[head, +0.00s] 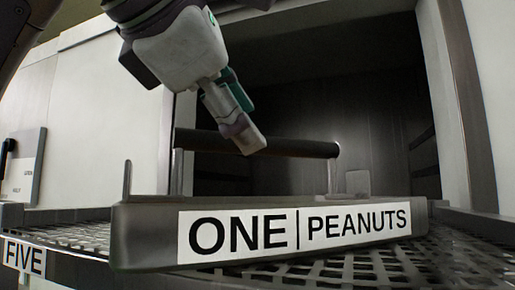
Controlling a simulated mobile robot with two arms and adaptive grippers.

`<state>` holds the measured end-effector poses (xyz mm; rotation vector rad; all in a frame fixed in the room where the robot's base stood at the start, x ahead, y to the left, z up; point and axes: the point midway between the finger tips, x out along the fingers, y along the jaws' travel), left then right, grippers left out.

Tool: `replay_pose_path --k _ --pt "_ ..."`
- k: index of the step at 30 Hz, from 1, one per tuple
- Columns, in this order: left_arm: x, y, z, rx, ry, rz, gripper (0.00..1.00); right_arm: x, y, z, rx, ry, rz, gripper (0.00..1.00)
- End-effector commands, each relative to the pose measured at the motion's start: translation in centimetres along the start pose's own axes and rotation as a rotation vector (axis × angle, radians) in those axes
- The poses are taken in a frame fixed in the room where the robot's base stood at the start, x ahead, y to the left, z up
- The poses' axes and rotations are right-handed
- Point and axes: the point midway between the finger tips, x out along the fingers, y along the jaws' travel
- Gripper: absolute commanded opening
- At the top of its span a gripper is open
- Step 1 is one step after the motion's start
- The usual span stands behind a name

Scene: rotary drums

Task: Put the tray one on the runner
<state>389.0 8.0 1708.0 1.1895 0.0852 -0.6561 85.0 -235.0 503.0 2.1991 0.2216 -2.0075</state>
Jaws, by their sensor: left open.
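A grey metal tray (150,236) carries a white label reading ONE and PEANUTS. It sits on dark metal mesh in the head view, its front facing me. A black bar handle (290,147) on upright posts stands above the tray. My right gripper is not in view. I cannot make out which part is the runner.
Mesh surface (375,268) spreads around the tray. A label FIVE (24,257) shows at the lower left. Behind the tray is a dark open cavity (370,90) framed by pale walls (85,130). A small panel (24,165) is at the left.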

Motion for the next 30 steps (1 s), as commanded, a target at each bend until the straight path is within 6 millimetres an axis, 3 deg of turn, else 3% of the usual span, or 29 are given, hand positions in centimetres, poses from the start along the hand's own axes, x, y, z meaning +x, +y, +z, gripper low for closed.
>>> replay_pose_path --k 3,10,30 --pt "-2.6 -0.1 -0.1 -0.001 0.000 0.004 0.48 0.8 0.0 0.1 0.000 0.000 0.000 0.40" --pt "-5.7 -0.1 0.0 0.001 0.000 0.001 0.48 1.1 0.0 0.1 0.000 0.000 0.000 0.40" --pt "-6.2 0.0 0.0 0.001 0.001 -0.001 0.48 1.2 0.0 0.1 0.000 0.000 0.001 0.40"
